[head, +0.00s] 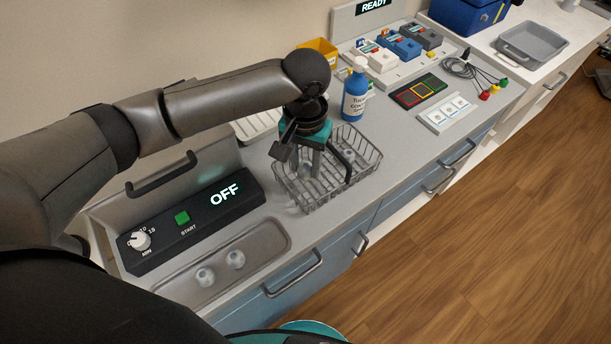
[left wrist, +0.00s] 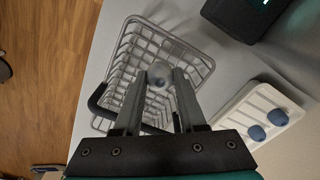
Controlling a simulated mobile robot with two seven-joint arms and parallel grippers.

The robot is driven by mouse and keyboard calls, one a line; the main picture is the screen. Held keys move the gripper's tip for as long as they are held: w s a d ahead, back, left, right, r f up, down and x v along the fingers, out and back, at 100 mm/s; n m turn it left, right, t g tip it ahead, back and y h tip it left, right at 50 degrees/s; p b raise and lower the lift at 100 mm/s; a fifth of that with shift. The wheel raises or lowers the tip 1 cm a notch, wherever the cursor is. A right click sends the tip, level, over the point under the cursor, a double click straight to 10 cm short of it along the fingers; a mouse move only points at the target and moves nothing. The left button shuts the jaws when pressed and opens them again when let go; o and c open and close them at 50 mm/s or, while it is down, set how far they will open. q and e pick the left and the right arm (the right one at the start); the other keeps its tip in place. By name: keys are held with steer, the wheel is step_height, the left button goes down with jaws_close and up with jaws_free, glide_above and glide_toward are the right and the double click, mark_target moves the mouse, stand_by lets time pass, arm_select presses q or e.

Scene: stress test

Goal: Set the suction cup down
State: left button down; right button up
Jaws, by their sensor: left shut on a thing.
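My left gripper (head: 314,172) points down into a grey wire basket (head: 372,160) on the counter. The basket's wire wall (left wrist: 195,55) surrounds the fingertips in that view; I cannot tell whether the cup touches the basket floor. Another small translucent cup (head: 347,156) shows in the basket in the head view. My right gripper is not in view.
The basket has a black handle (left wrist: 97,100). A blue-labelled bottle (head: 355,97) stands close behind it. A black control panel reading OFF (head: 205,215) is at the left. A white rack (left wrist: 245,105) holds two blue items. Coloured modules stand further along the counter.

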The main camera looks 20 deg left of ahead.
mark_target(306, 176)
arm_select(q)
step_height(306, 176, down, 4)
steer(key=shift+f+b, duration=0.25)
steer(key=shift+b, duration=0.3)
steer(key=shift+c, duration=2.4)
jaws_free()
steer(key=shift+r, duration=0.15)
step_height(306, 176, up, 12)
steer(key=p, duration=0.3)
